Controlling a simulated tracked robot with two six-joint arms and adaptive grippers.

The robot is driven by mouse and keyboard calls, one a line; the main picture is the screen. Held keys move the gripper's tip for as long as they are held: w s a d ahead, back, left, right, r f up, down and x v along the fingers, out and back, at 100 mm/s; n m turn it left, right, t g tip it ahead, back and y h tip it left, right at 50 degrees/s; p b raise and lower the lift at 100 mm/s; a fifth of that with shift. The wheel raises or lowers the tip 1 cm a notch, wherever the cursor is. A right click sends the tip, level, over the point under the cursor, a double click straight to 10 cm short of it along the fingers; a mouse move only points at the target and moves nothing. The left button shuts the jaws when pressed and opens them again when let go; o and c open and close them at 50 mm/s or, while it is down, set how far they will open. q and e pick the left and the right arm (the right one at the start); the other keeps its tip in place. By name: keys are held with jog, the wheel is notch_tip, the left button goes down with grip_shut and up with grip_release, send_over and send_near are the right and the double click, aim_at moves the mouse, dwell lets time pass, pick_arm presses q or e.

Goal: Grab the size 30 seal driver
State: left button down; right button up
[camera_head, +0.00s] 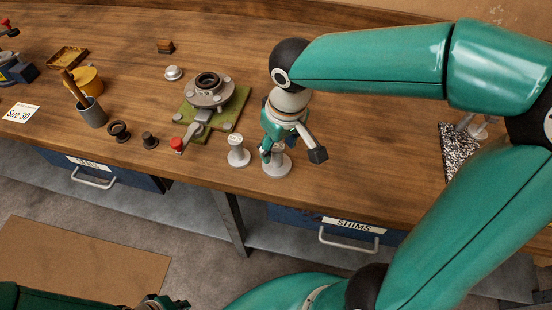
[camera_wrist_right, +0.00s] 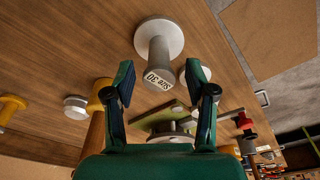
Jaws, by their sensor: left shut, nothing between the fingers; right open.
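A grey seal driver (camera_head: 276,167) stands on its round base near the bench's front edge. In the right wrist view the same seal driver (camera_wrist_right: 158,48) shows "Size 30" on the end of its handle. My right gripper (camera_head: 292,148) is open above it and partly hides it. In the right wrist view the handle end lies between the fingers of my right gripper (camera_wrist_right: 160,82), with gaps on both sides. A second, similar grey driver (camera_head: 238,150) stands just to the left. My left gripper (camera_head: 168,303) is shut and empty at the bottom edge, low, away from the bench top.
A green plate with a metal hub (camera_head: 210,90) and a red-knobbed lever (camera_head: 177,145) stands left of the drivers. A speckled mat (camera_head: 460,150) is right.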

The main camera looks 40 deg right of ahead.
jog(key=f, duration=0.2)
jog(key=w+f, duration=0.1)
jog(key=f, duration=0.1)
jog(key=shift+f, duration=0.2)
jog(key=shift+w, duration=0.1)
grip_shut()
